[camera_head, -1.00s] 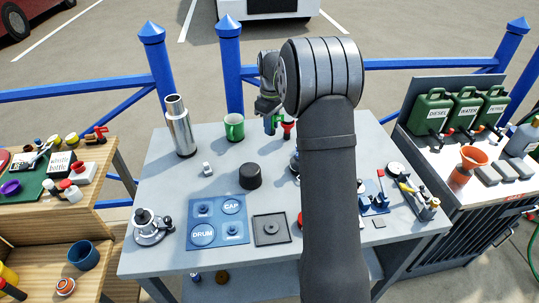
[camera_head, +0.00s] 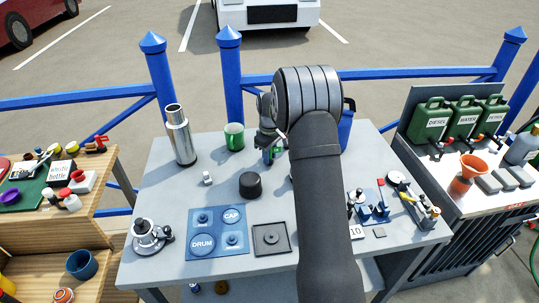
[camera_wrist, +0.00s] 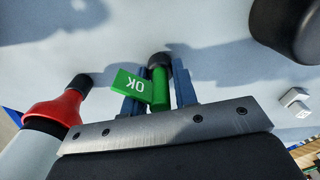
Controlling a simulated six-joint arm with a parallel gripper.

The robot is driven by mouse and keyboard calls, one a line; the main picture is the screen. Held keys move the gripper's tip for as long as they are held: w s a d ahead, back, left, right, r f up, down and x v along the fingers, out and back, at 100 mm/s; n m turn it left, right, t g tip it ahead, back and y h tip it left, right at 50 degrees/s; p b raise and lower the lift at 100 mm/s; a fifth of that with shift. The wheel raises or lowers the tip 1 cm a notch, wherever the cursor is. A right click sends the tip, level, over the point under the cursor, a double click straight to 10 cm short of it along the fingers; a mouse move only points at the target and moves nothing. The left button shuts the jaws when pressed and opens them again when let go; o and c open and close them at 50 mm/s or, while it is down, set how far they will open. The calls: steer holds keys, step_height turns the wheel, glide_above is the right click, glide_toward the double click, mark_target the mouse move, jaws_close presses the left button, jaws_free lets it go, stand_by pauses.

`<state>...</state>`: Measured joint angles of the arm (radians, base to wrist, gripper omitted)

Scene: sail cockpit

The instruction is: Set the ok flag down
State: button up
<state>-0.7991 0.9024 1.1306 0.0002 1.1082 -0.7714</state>
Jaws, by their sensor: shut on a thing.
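The ok flag is a small green tab lettered "OK" (camera_wrist: 132,84) on a green stem with a dark end, seen in the wrist view. My gripper (camera_wrist: 158,84) is shut on the stem, with one blue finger on each side. In the head view the green flag (camera_head: 271,154) shows only in part at my gripper (camera_head: 268,146), over the back middle of the grey table (camera_head: 180,262). My arm hides part of this area. I cannot tell whether the dark end touches the table.
A green mug (camera_head: 234,137) and steel flask (camera_head: 180,136) stand to the left. A black cylinder (camera_head: 251,184) is nearer. A red-topped item (camera_wrist: 55,108) is close beside my gripper. A blue container (camera_head: 346,126) is partly behind my arm.

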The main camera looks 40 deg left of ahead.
steer(key=shift+f, duration=0.15)
steer(key=o, duration=1)
step_height(320, 180, up, 12)
steer(key=shift+r, duration=0.2)
